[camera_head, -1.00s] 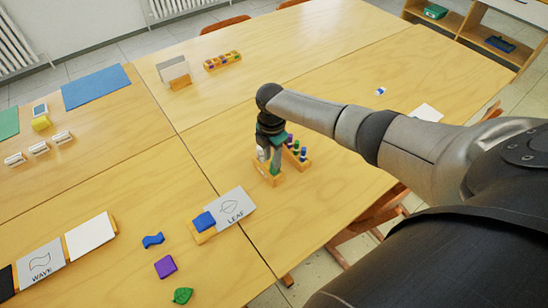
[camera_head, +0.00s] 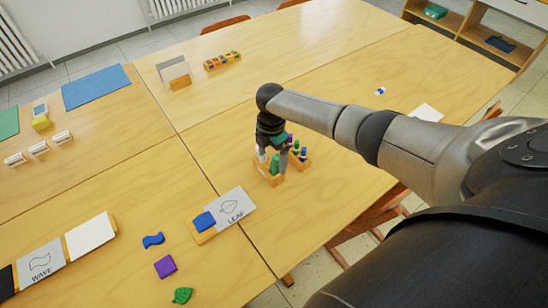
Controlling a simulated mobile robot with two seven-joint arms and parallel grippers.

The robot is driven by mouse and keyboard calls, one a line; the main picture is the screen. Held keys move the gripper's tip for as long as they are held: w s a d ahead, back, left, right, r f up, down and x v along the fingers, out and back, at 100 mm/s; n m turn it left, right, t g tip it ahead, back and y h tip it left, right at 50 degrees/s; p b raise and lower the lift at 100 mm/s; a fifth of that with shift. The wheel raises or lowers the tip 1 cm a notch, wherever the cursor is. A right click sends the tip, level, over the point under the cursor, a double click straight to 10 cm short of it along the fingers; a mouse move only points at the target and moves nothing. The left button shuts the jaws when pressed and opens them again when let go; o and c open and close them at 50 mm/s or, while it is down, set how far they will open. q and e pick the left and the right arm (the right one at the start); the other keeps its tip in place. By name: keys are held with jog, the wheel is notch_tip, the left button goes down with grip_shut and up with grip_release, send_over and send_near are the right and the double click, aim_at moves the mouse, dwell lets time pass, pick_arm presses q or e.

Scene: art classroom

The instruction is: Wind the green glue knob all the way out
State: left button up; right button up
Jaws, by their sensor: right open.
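My right gripper (camera_head: 272,152) points down over a small wooden holder (camera_head: 272,180) near the middle of the table. Its fingers are apart. A green glue stick or knob (camera_head: 274,164) stands upright in that holder, between or just beside the fingers; I cannot tell whether they touch it. A white item (camera_head: 261,155) stands at its left, partly hidden by the gripper. My left gripper is not in view.
A second wooden holder (camera_head: 302,163) with several coloured sticks stands close at the right. A LEAF card (camera_head: 235,206) with a blue block (camera_head: 204,221) lies in front. A purple block (camera_head: 165,266), green leaf (camera_head: 182,295) and blue wave (camera_head: 153,240) lie nearer. Table right of the holders is clear.

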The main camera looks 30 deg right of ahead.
notch_tip(320, 180, up, 6)
jog(key=p, duration=0.5)
jog(key=shift+p, duration=0.4)
dwell(0.6)
